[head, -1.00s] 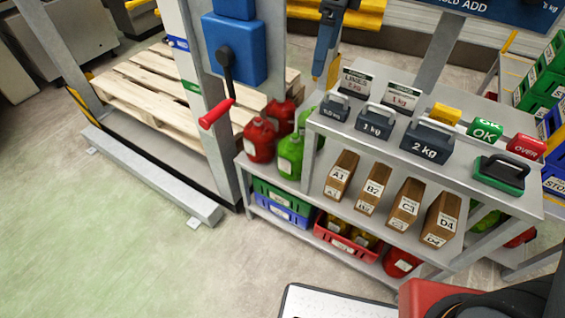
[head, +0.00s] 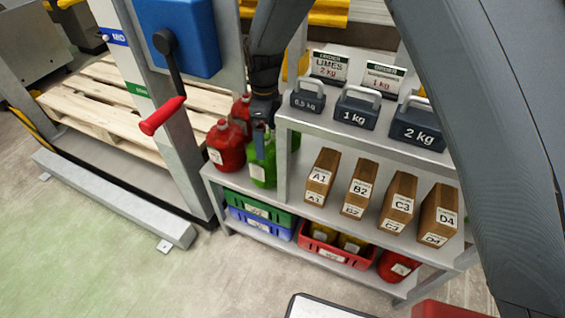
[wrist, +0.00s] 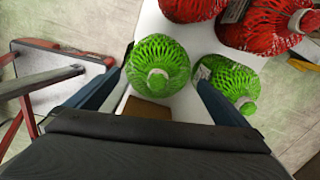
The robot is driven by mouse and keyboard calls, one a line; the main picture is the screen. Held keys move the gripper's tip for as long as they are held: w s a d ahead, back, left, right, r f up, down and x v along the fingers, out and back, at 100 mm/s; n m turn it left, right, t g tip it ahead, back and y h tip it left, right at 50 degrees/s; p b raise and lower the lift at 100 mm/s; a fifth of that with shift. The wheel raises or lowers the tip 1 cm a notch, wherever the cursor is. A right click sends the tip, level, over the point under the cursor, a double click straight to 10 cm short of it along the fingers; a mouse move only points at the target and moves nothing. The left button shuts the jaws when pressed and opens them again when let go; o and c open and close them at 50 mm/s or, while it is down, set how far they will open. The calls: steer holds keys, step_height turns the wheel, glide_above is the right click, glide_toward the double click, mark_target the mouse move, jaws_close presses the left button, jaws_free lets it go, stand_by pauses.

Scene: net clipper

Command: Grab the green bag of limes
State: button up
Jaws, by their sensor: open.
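A green net bag of limes (head: 263,168) stands on the middle shelf at its left end, beside red net bags. In the wrist view this green bag (wrist: 157,62) sits between the two fingers of my open gripper (wrist: 163,58), its tied top facing the camera. A second green bag (wrist: 230,80) stands just right of it, close to the right finger. In the head view my gripper (head: 262,138) points down at the front green bag and covers its upper part. I cannot tell whether the fingers touch it.
Red net bags (head: 226,148) stand just left of and behind the green ones. Brown boxes (head: 319,177) are to the right. Weights (head: 355,108) stand on the upper shelf, near my arm. A post with a red-handled lever (head: 163,116) rises at the left.

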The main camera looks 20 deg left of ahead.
mark_target(267, 143)
steer(key=shift+s+f, duration=0.3)
steer(key=shift+f, duration=0.35)
steer(key=shift+d+f, duration=0.1)
steer(key=shift+f, duration=0.75)
step_height(267, 143, down, 6)
steer(key=shift+w+r+p, duration=0.1)
steer(key=shift+r+p, duration=0.05)
steer(key=shift+p, duration=0.35)
